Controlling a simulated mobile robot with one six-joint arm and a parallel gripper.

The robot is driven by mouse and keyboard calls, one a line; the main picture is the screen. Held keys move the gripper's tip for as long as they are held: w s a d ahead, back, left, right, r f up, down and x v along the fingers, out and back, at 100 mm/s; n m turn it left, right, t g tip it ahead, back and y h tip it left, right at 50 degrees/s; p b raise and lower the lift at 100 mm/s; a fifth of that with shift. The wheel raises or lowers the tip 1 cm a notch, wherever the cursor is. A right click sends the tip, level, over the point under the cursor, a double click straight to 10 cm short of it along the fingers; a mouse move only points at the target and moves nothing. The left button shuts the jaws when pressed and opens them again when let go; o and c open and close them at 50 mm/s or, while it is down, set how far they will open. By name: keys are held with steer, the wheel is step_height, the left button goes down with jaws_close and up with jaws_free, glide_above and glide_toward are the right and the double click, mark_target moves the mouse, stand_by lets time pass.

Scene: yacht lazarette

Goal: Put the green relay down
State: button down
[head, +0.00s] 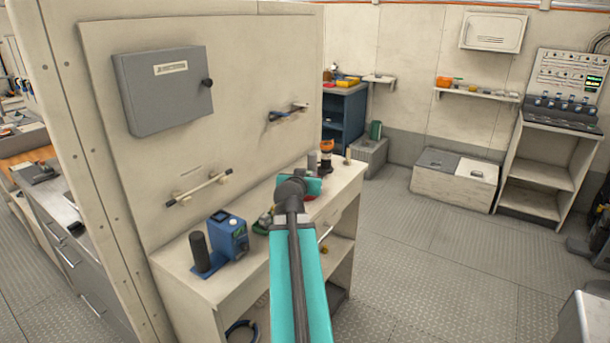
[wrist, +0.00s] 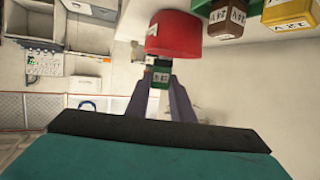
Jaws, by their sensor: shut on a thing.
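The green relay (wrist: 160,77), a small block with a pale label, is between the two fingers of my gripper (wrist: 160,86) in the wrist view. The fingers are shut on it. A red rounded thing (wrist: 173,33) is right beyond the relay; I cannot tell whether they touch. In the head view my arm reaches over the cream workbench (head: 190,285), and its wrist hides the fingers and the held relay.
Labelled brown (wrist: 227,18) and yellow (wrist: 288,10) blocks are at the upper right of the wrist view. On the bench, a blue device (head: 229,236) and dark cylinder (head: 200,251) stand left of my arm, and an orange-black item (head: 326,156) stands behind it.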

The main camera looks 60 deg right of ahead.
steer(key=p, duration=0.6)
steer(key=shift+w, duration=0.25)
steer(key=shift+w+d+f+p, duration=0.1)
steer(key=shift+w+d+p, duration=0.1)
steer(key=shift+w+d, duration=0.35)
steer(key=shift+w+d+f+p, duration=0.2)
steer(key=shift+w+d, duration=0.1)
steer(key=shift+d, duration=0.45)
steer(key=shift+w+d+f+p, duration=0.1)
steer(key=shift+w+d+p, duration=0.1)
steer(key=shift+w+d, duration=0.35)
steer(key=shift+s+d, duration=0.1)
steer(key=shift+w+d+f+p, duration=0.1)
steer(key=shift+d+f+p, duration=0.15)
steer(key=shift+f, duration=0.65)
steer(key=shift+w+d+f+p, duration=0.1)
steer(key=shift+f+p, duration=0.15)
steer(key=shift+f, duration=0.6)
steer(key=shift+s+a+f+b, duration=0.1)
steer(key=shift+s+f+b, duration=0.05)
steer(key=shift+f+b, duration=0.7)
steer(key=c, duration=1.5)
jaws_free()
steer(key=shift+c, duration=0.2)
steer(key=shift+r+p, duration=0.35)
steer(key=shift+p, duration=0.05)
